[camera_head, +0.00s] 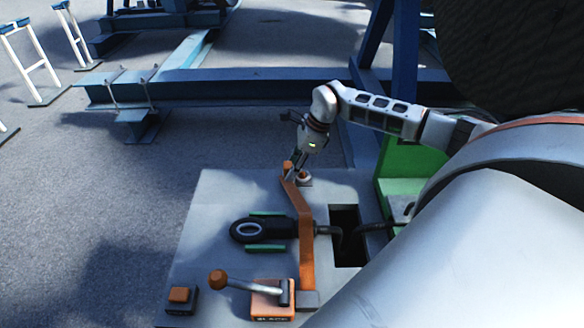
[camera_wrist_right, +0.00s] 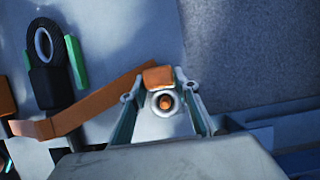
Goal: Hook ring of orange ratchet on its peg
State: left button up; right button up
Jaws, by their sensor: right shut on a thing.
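The orange ratchet (camera_head: 272,300) sits at the near part of the pale plate, its lever pointing left to an orange knob. A bent orange strap (camera_head: 306,245) runs from it to the far edge; it also shows in the right wrist view (camera_wrist_right: 95,112). My right gripper (camera_head: 293,171) is shut on the strap's orange end (camera_wrist_right: 158,76). Close beside that end is a pale round ring (camera_wrist_right: 165,102) with an orange peg-like centre. I cannot tell whether this is the strap's ring around the peg or the peg's own collar. My left gripper is out of view.
A black handle-like part with a round eye (camera_head: 248,230) lies between green strips left of the strap. A dark rectangular opening (camera_head: 346,238) is to its right. Blue beams (camera_head: 240,90) stand beyond the plate (camera_head: 215,205).

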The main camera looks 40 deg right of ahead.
jog(key=shift+f, duration=0.1)
dwell(0.3)
jog(key=o, duration=1.4)
jog(key=shift+c, duration=0.2)
jog(key=v, duration=1.2)
jog(key=shift+s, duration=0.1)
